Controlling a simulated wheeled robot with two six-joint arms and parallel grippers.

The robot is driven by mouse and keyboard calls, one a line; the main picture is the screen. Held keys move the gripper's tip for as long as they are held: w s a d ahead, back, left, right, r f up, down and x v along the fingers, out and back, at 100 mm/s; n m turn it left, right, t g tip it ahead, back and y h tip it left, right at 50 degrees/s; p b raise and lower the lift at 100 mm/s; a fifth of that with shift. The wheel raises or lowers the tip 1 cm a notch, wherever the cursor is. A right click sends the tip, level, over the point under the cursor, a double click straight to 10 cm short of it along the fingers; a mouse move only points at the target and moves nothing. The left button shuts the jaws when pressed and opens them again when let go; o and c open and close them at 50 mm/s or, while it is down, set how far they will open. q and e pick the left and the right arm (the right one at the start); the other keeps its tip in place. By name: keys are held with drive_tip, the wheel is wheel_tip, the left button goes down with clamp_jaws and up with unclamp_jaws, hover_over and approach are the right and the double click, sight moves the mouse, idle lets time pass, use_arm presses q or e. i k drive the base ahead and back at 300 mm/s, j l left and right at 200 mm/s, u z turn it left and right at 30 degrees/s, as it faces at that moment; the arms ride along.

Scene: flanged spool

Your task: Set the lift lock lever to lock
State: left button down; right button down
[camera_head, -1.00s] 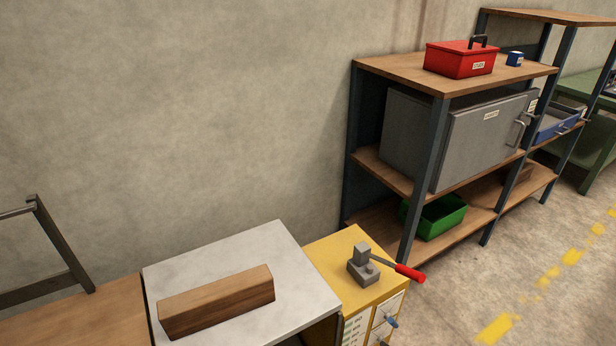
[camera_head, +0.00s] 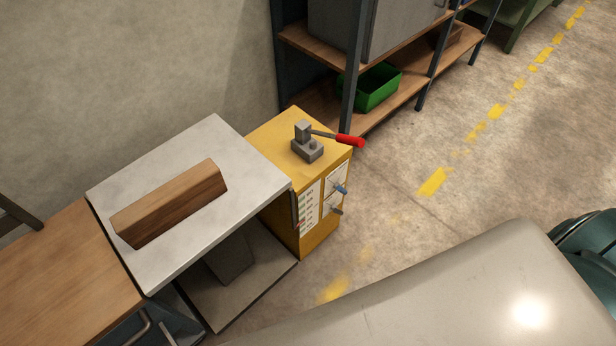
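The lever with a red grip (camera_head: 351,141) sticks out to the right from a grey bracket (camera_head: 307,148) on top of a yellow cabinet (camera_head: 270,133). The lever lies close to horizontal, and its red end reaches past the cabinet's right edge. The label text is too small to read, so I cannot tell which position is lock. Neither of my grippers shows in the head view.
A grey-topped table (camera_head: 217,135) with a wooden block (camera_head: 172,203) adjoins the cabinet on the left. A shelf rack with a green bin (camera_head: 372,88) stands behind. Open floor (camera_head: 400,150) lies right of the cabinet. A large pale smooth surface, likely my own body, fills the lower right.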

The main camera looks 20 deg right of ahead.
sight(336, 210)
drive_tip(key=z, duration=1.05)
